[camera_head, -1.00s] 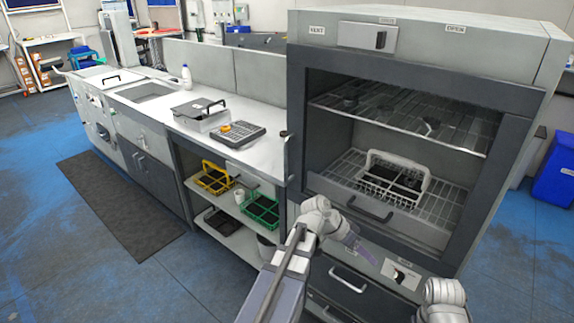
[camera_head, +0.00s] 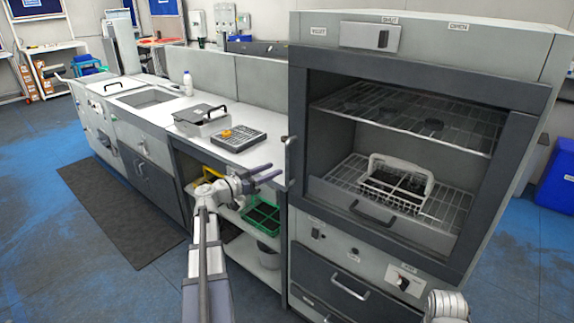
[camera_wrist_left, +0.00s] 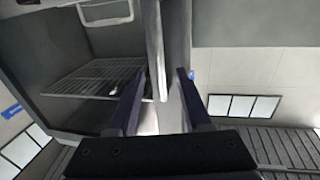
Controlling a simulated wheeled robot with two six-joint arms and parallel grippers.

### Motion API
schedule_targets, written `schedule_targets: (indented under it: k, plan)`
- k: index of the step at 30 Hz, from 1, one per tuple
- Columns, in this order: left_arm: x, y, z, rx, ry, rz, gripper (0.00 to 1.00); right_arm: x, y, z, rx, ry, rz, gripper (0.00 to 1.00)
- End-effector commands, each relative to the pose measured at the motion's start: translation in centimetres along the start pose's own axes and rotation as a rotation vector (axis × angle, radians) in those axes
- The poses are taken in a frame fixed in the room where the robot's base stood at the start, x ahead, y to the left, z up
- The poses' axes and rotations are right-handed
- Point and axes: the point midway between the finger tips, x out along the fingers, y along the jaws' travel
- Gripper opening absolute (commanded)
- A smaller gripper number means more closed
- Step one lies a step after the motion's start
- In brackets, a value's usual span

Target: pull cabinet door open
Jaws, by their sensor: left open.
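The tall grey cabinet (camera_head: 340,228) stands at the right. Its dark-framed door (camera_head: 420,84) looks flush with the front, and racks show inside the frame. A slim upright handle (camera_head: 290,162) is on the door's left edge. My left gripper (camera_head: 276,172) is open just left of the handle, with its fingers pointing right at it. In the left wrist view a pale upright bar (camera_wrist_left: 155,45), likely the handle, shows between the two open fingers (camera_wrist_left: 161,75). I cannot tell whether they touch it. Part of my right arm shows at the lower right; its gripper is out of view.
A white basket (camera_head: 398,183) sits on the lower rack inside the cabinet. Left of it a counter (camera_head: 216,148) bears a grey lidded box (camera_head: 201,121) and a dark tray (camera_head: 238,139). A green basket (camera_head: 262,217) is on the shelf below.

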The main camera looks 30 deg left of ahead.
Motion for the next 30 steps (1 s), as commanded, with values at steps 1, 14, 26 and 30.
schedule_targets:
  k: [1, 14, 26, 30]
  plan:
    - [0.8, -0.1, 0.0, 0.0, 0.0, 0.003, 0.5, 0.0, 0.0, 0.0, 0.0, 0.0, 0.0, 0.5]
    - [6.5, 0.0, 0.1, -0.002, -0.002, 0.002, 0.5, 0.0, 0.0, 0.0, 0.0, 0.0, 0.0, 0.5]
    - [7.2, 0.1, 0.1, -0.002, -0.002, 0.002, 0.5, 0.0, 0.0, 0.0, 0.0, 0.0, 0.0, 0.5]
    - [7.2, 0.1, 0.1, -0.002, -0.002, 0.002, 0.35, 0.0, 0.0, 0.0, 0.0, 0.0, 0.0, 0.5]
